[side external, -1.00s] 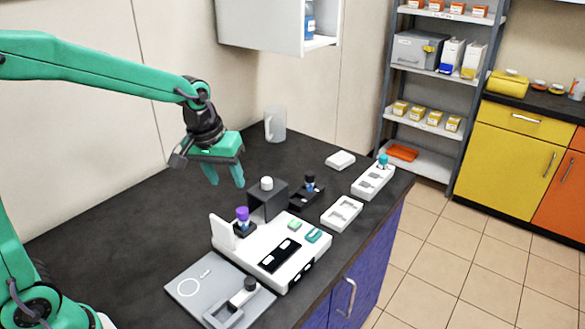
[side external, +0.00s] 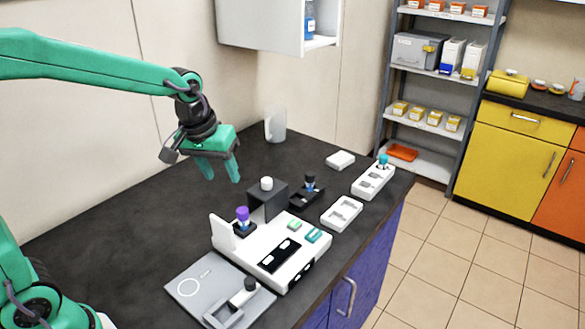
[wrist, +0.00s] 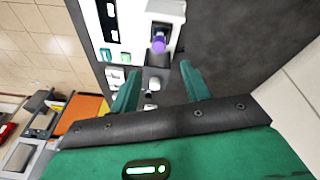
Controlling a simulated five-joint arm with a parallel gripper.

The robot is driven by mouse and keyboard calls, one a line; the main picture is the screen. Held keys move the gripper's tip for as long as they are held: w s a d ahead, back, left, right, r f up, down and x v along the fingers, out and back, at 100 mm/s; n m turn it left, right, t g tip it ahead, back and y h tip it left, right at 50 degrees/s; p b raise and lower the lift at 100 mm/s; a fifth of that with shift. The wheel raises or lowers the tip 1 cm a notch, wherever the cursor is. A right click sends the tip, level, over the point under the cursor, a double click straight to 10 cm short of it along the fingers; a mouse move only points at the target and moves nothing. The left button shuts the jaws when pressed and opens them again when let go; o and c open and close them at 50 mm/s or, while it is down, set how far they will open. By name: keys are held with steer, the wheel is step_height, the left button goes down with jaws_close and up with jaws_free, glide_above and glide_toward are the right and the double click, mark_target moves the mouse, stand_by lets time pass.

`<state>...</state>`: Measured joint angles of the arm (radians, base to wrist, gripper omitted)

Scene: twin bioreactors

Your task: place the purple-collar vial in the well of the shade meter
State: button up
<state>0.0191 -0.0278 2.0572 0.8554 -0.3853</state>
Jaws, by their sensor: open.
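The purple-collar vial (side external: 242,214) stands upright in the dark square well at the back left of the white shade meter (side external: 322,247). A raised white flap (side external: 222,232) stands beside it. The vial also shows in the wrist view (wrist: 159,44), with its purple top facing the camera. How deep it sits cannot be told. My gripper (side external: 222,179) is open and empty, above the bench behind the vial and clear of it. In the wrist view my gripper's fingers (wrist: 160,72) are apart, with the vial beyond their tips.
A dark block with a white knob (side external: 252,201) and a black holder with a dark-capped vial (side external: 310,182) stand behind the meter. White racks (side external: 342,214) are to the right. A grey plate (side external: 188,271) lies in front. The bench's left side is clear.

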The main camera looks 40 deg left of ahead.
steer(key=s+r+m+t, duration=0.1)
steer(key=s+r+m, duration=0.1)
steer(key=s, duration=0.6)
steer(key=s+r+m+t, duration=0.1)
steer(key=s+m, duration=0.1)
steer(key=s, duration=0.6)
steer(key=shift+s+a+r+t, duration=0.2)
steer(key=shift+a+r+t, duration=0.1)
steer(key=shift+a+r, duration=0.05)
steer(key=shift+c, duration=0.5)
